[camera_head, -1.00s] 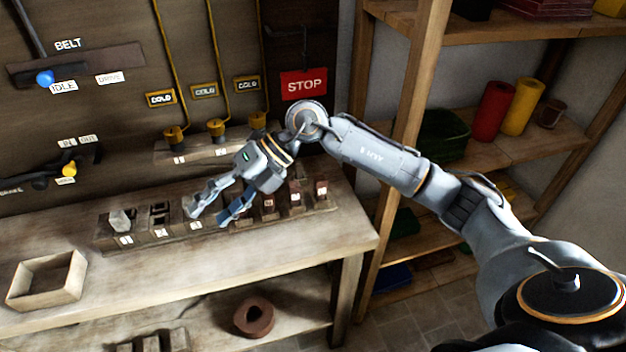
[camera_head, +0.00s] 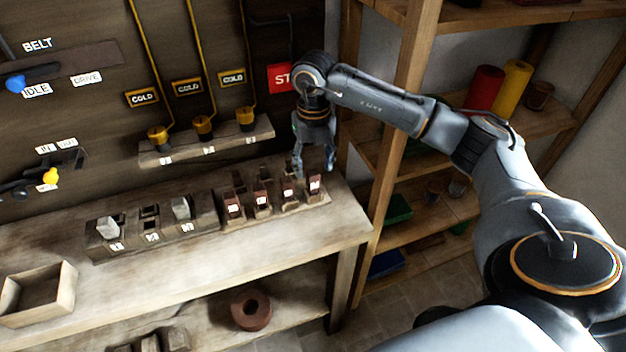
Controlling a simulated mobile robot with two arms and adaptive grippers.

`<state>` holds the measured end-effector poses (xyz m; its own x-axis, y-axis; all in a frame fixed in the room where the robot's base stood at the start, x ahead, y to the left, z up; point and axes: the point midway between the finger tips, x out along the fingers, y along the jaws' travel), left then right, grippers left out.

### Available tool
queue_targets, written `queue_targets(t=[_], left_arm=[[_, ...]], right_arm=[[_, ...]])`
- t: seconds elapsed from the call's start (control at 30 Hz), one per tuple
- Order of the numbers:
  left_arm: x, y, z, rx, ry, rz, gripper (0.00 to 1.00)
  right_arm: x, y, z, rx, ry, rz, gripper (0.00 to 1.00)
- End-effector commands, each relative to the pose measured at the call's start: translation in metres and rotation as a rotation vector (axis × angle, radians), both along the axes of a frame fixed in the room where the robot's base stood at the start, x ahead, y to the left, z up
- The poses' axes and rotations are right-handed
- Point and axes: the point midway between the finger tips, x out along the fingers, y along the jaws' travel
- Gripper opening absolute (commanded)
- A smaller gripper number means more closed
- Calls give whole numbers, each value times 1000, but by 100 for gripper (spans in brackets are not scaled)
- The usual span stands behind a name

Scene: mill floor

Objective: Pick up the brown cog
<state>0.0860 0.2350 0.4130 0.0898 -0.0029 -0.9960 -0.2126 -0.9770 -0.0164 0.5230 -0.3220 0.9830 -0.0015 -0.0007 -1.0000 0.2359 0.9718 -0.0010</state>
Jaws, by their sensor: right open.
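Several small brown pieces stand in a row in a rack (camera_head: 272,212) on the right part of the workbench, with white labels on them. The rightmost brown piece (camera_head: 314,186) is just below my right gripper (camera_head: 315,172). That gripper points down and is open, with its fingers close above the rack's right end; whether they touch a piece I cannot tell. A thick brown ring (camera_head: 250,310) lies on the bench's lower shelf. No teeth can be made out on any brown thing, so I cannot tell which is the cog. My left gripper is out of view.
A grey rack (camera_head: 172,240) with grey pieces is left of the brown one. An open wooden box (camera_head: 62,296) sits at the bench's left. Behind are a narrow ledge (camera_head: 200,150) and the red STOP sign (camera_head: 281,77). A wooden shelf post (camera_head: 395,120) stands right.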

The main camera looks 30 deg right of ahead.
Motion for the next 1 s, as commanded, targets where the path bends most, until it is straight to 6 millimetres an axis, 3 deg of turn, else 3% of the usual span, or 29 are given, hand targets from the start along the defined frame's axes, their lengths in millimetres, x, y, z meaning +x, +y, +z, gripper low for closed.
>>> queue_targets(t=[0.17,0.5,0.77,1.0], left_arm=[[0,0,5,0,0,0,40],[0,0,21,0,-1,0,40],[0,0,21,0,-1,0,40],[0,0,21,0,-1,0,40]], right_arm=[[1,0,-11,0,1,1,55],[5,-3,-55,0,2,2,55],[6,-3,-59,1,-1,3,55],[6,-3,-59,1,-1,2,8]])
